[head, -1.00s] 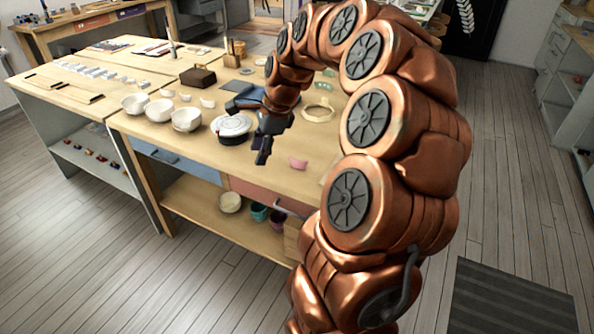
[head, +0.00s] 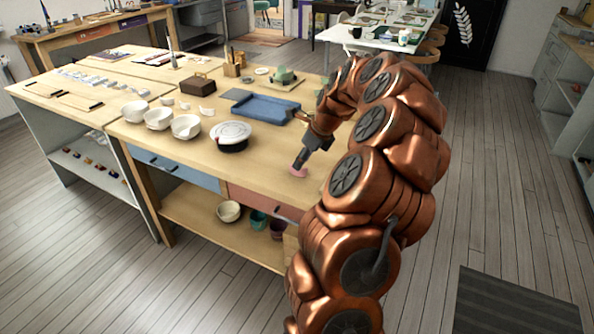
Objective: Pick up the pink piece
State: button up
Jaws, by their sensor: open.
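The pink piece (head: 297,172) lies on the wooden worktable (head: 262,180) near its front edge, above the reddish drawer. It is a small curved piece and is partly covered by my gripper in the head view. My gripper (head: 300,160) is open and points down right at the pink piece. Its fingertips overlap the piece in the picture. I cannot tell whether they touch it or straddle it.
A white round plate on a dark stand (head: 231,133) stands left of my gripper. A blue tray (head: 268,110) lies behind it. Several white bowls (head: 186,126) stand farther left. A green piece on a board (head: 284,77) is at the back. The tabletop around the pink piece is clear.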

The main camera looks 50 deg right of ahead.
jog(key=x, duration=0.3)
jog(key=shift+w+f, duration=0.1)
jog(key=shift+f, duration=0.1)
jog(key=shift+c, duration=0.2)
grip_shut()
